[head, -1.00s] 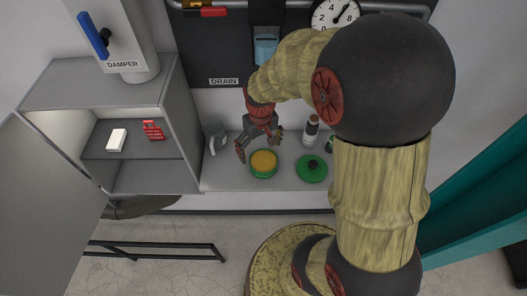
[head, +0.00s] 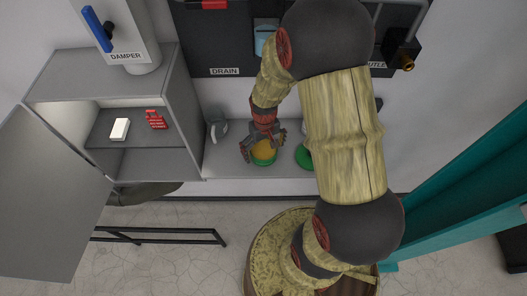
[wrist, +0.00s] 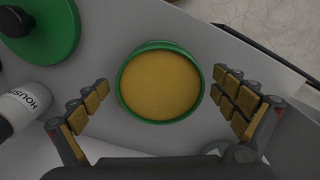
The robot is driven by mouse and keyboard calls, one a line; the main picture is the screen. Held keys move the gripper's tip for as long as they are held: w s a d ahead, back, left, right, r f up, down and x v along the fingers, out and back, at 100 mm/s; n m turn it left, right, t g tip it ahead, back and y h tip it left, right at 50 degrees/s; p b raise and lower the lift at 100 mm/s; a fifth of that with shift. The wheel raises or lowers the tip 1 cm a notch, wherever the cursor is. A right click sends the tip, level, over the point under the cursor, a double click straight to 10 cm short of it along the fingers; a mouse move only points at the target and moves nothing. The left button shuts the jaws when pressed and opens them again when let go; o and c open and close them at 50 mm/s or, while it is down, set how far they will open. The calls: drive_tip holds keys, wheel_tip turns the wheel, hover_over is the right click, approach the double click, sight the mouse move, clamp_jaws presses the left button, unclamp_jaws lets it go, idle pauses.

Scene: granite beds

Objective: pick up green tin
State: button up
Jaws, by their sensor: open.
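The green tin (wrist: 122,100) is round, with a green rim and a mustard-yellow top. In the wrist view it sits on the grey shelf between my gripper's spread fingers, with a gap on both sides. In the head view the tin (head: 263,159) is partly hidden by my gripper (head: 262,150), which is over it with its fingers down on either side. My gripper (wrist: 167,108) is open and holds nothing.
A green disc with a dark knob (wrist: 48,35) lies beside the tin. A grey jug (head: 216,130) stands left of the tin. An open grey cabinet (head: 110,165) is further left.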

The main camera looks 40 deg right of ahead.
drive_tip(key=c, duration=0.3)
drive_tip(key=c, duration=1.1)
